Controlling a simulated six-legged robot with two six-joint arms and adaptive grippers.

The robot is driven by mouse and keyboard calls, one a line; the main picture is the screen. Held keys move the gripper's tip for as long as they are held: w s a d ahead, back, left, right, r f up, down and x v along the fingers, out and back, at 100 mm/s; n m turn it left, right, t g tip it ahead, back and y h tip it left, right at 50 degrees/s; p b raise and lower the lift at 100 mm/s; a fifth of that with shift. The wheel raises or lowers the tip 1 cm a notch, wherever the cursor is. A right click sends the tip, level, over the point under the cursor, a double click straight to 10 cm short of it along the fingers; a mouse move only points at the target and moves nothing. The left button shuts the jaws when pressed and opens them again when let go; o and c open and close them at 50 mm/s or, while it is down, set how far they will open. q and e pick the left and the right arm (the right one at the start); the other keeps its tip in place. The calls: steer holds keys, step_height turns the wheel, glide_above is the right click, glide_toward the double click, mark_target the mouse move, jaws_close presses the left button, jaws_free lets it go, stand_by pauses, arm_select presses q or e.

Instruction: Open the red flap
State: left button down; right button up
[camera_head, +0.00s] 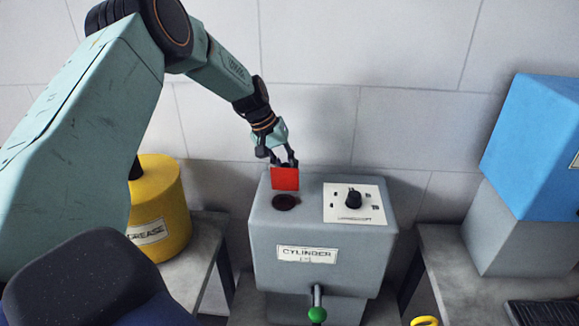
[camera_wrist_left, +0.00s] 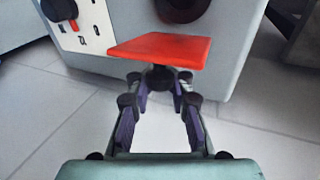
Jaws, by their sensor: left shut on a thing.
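The red flap (camera_head: 285,179) stands upright at the back edge of a dark round opening (camera_head: 286,202) in the top of the grey cylinder box (camera_head: 320,245). My left gripper (camera_head: 284,160) is directly behind and above the flap. In the left wrist view, the red flap (camera_wrist_left: 160,50) lies just beyond the fingertips of my left gripper (camera_wrist_left: 160,92), which are closed on a small dark part at its near edge. The opening (camera_wrist_left: 182,8) shows past the flap. My right gripper is not in view.
A dial plate with a black knob (camera_head: 353,199) is right of the flap. A green-tipped lever (camera_head: 317,313) sticks out of the box front. A yellow grease can (camera_head: 160,210) stands left, and a blue box (camera_head: 535,135) right. A tiled wall is close behind.

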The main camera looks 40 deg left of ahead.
arm_select(q)
steer(key=shift+w+a+r, duration=0.15)
steer(key=shift+w+r, duration=0.15)
steer(key=shift+r, duration=0.1)
steer(key=c, duration=1.7)
jaws_free()
steer(key=o, duration=0.3)
steer(key=shift+s+r, duration=0.1)
steer(key=shift+s, duration=0.45)
steer(key=shift+o, duration=1.3)
steer(key=shift+w+f, duration=0.3)
steer(key=shift+w, duration=0.1)
steer(key=v, duration=1.2)
steer(key=shift+s, duration=0.2)
steer(key=shift+w, duration=0.2)
